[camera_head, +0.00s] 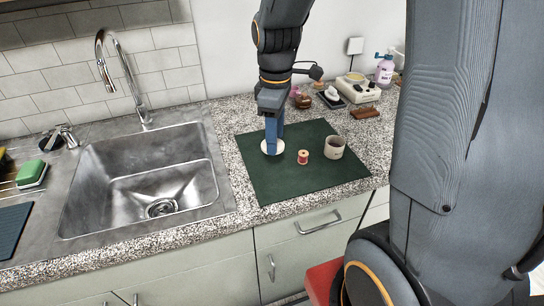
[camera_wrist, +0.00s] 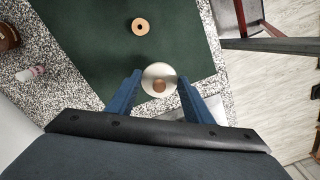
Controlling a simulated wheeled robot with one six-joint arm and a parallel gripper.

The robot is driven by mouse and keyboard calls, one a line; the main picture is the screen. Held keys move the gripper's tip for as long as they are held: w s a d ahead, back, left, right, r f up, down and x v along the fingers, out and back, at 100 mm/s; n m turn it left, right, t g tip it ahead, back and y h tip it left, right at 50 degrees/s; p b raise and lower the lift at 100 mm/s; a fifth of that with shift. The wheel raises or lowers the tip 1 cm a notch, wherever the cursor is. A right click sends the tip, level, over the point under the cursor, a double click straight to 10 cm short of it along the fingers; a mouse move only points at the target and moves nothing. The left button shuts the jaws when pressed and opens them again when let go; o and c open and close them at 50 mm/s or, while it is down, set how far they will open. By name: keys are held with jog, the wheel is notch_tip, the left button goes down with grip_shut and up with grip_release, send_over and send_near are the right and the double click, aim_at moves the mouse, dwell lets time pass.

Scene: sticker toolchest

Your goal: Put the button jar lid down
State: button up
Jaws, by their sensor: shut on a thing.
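My gripper (camera_head: 272,140) points down over the left part of the dark green mat (camera_head: 265,185). It is shut on the button jar lid (camera_head: 270,149), a pale round disc. In the wrist view the lid (camera_wrist: 158,72) sits between the blue fingers of my gripper (camera_wrist: 160,84), with a brown round knob at its centre. The lid looks level and is at or just above the mat; I cannot tell if it touches. The open button jar (camera_head: 335,153), pale with a dark inside, stands upright to the right on the mat.
A red thread spool (camera_head: 303,157) stands on the mat between lid and jar; it also shows in the wrist view (camera_wrist: 140,26). The sink (camera_head: 140,180) lies left of the mat. Several items, including a pale machine (camera_head: 357,88), stand behind. The front mat is clear.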

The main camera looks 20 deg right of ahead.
aim_at(276, 168)
jog(key=shift+s+f+p, duration=0.1)
jog(key=shift+f+p, duration=0.65)
jog(key=shift+f, duration=3.25)
jog(key=shift+f, duration=0.15)
jog(key=o, duration=1)
notch_tip(276, 168, up, 12)
jog(key=b, duration=0.2)
jog(key=shift+b, duration=0.35)
jog(key=s+f+m, duration=0.2)
jog(key=m, duration=0.1)
jog(key=s+f+m, duration=0.1)
jog(key=s+m, duration=0.2)
jog(key=m, duration=0.1)
jog(key=s+f+m+t, duration=0.1)
jog(key=s+f+m, duration=0.1)
jog(key=s+m, duration=0.1)
jog(key=shift+s+a+f, duration=0.2)
jog(key=shift+s+f, duration=0.05)
jog(key=shift+f, duration=0.1)
jog(key=shift+s+d+f+m, duration=0.1)
jog(key=shift+s+f+m, duration=0.15)
jog(key=shift+m, duration=0.45)
